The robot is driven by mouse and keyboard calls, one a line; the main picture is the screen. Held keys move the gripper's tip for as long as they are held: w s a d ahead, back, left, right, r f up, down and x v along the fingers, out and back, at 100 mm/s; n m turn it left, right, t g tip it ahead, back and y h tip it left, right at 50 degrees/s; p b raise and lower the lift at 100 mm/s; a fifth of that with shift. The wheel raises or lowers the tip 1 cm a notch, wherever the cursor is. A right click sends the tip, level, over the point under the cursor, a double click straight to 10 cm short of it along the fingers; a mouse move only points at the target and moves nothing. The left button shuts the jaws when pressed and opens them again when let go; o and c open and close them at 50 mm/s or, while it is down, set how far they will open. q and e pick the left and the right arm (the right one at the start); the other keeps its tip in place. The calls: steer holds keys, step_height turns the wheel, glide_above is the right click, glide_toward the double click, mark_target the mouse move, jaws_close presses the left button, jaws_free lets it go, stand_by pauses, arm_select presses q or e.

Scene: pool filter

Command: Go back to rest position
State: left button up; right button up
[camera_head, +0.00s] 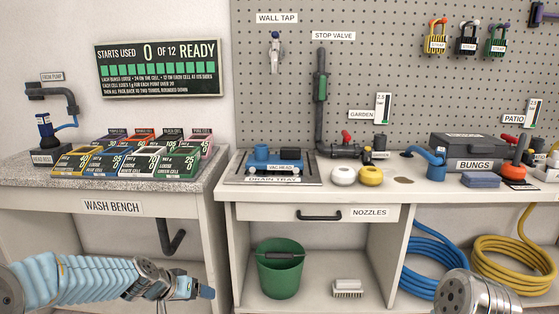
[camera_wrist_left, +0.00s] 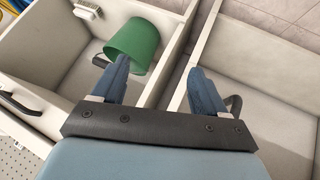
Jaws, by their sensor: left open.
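My left arm comes in from the lower left in the head view, and its gripper (camera_head: 205,291) hangs low in front of the gap between the wash bench and the drain bench. In the left wrist view the left gripper (camera_wrist_left: 158,82) has its two blue fingers spread apart with nothing between them. My right arm shows only as a rounded metal link at the bottom right of the head view; its gripper is out of frame.
The wash bench (camera_head: 105,208) stands at left, the drain bench (camera_head: 255,212) at right. A green bucket (camera_head: 282,275) and a brush (camera_head: 347,288) are on the lower shelf. Blue (camera_head: 432,262) and yellow (camera_head: 515,262) hoses lie at right. The drain tray (camera_head: 308,180) is on the bench top.

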arm_select(q)
steer(key=s+d+f+n+g, duration=0.1)
steer(key=s+d+f, duration=0.1)
steer(key=s+f, duration=0.35)
steer(key=s+d+f+g, duration=0.1)
steer(key=s+d+f, duration=0.2)
steer(key=f, duration=0.5)
steer(key=s+d+f+g+p, duration=0.1)
steer(key=s+d+f, duration=0.1)
steer(key=s+f, duration=0.3)
steer(key=s+d+f+n+g+p, duration=0.1)
steer(key=s+d+f+g, duration=0.1)
steer(key=s, duration=1.1)
step_height(320, 180, down, 3)
steer(key=shift+d+r+n+g+y, duration=0.1)
steer(key=shift+d+n+g+y, duration=0.2)
steer(key=shift+d, duration=0.35)
steer(key=shift+s, duration=0.1)
